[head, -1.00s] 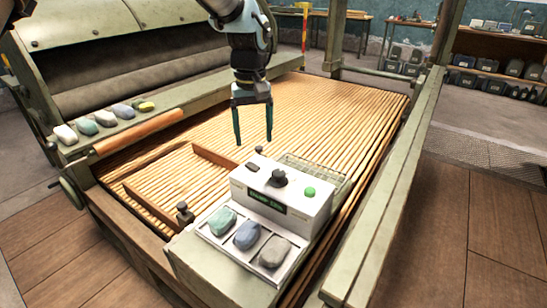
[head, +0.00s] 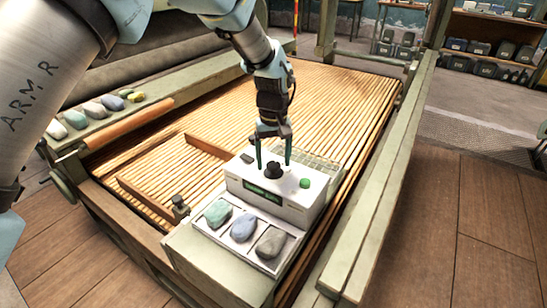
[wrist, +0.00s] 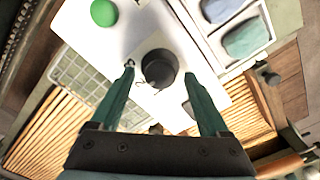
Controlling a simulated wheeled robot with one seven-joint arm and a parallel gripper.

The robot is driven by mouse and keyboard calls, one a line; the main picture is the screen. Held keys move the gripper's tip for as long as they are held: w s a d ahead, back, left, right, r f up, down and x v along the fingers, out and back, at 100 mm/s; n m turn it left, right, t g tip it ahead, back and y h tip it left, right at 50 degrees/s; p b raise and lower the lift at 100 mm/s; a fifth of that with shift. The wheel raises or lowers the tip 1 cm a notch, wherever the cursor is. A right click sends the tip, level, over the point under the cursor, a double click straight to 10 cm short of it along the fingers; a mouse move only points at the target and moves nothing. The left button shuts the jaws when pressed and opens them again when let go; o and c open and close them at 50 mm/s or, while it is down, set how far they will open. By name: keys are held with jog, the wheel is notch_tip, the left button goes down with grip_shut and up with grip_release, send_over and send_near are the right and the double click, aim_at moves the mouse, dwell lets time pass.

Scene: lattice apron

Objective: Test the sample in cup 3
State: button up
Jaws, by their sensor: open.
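A white tester box (head: 300,203) has a black knob (head: 273,172) on top, a green button (head: 305,183) to its right and a green-lit display (head: 262,194) whose text is too small to read. In front, a white tray (head: 228,242) has three cups holding a green (head: 217,214), a blue (head: 243,228) and a grey stone (head: 270,243). No cup numbers are legible. My gripper (head: 273,163) is open just above the knob. In the wrist view, the knob (wrist: 158,68) sits between the open fingertips (wrist: 159,76), with gaps on both sides; the button (wrist: 103,12) is beyond.
A wire basket (wrist: 88,75) is beside the box. A dark slot (head: 247,158) lies left of the knob. Several stones (head: 95,109) line the left ledge. A small post (head: 180,206) stands left of the tray. The slatted bed (head: 330,95) behind is mostly clear.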

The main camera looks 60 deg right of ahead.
jog(key=shift+f, duration=0.2)
grip_shut()
dwell(0.6)
